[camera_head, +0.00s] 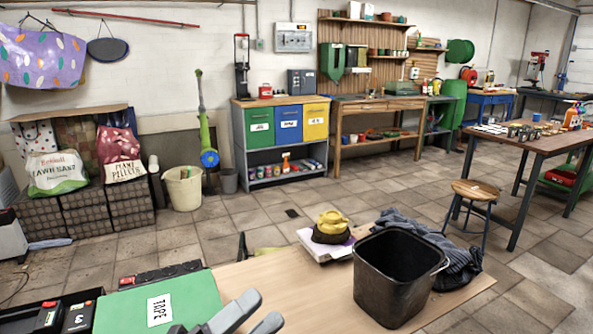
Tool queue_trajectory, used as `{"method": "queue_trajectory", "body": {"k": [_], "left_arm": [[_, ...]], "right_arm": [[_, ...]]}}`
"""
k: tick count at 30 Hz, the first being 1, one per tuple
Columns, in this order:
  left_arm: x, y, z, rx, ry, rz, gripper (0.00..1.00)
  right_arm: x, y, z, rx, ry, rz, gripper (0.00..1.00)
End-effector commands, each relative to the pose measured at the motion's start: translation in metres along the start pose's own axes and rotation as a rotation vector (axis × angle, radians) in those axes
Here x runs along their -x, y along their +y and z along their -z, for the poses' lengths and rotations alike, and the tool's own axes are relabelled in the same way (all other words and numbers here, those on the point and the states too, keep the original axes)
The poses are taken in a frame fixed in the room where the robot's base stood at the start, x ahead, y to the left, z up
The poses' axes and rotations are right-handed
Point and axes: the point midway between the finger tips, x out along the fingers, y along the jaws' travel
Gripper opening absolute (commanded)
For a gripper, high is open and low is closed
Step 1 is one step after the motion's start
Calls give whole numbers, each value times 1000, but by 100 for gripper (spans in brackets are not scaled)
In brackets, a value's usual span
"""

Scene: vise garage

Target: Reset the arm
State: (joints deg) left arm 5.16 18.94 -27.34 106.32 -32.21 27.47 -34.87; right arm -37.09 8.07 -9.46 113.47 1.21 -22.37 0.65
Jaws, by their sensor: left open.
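My left gripper (264,307) shows at the bottom edge of the head view, left of centre. Its two grey fingers are apart, with nothing seen between them. The fingers are beside the right edge of a green case labelled "TAPE" (203,301) and above the near part of the wooden bench (310,310). The rest of this arm is mostly cut off by the frame. My right gripper is not in view.
A black bucket (374,307) stands on the bench at right, with a dark cloth (458,262) behind it. A yellow-topped object (334,224) sits on a white box at the far edge. Bare bench lies between gripper and bucket. A stool (476,190) stands beyond.

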Motion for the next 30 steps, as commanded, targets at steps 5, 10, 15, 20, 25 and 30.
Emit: {"method": "queue_trajectory", "body": {"k": [5,10,15,20,25,30], "left_arm": [[62,43,-30,476,-418,-119,73],[150,92,-28,905,-828,-205,73],[235,125,5,1241,-1195,-251,73],[281,136,32,1406,-1395,-263,73],[294,139,40,1448,-1451,-264,73],[294,139,40,1448,-1451,-264,73]], "right_arm": [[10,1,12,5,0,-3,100],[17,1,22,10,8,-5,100],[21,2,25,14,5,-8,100],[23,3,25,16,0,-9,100],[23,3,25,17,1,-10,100],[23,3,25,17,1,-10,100]]}}
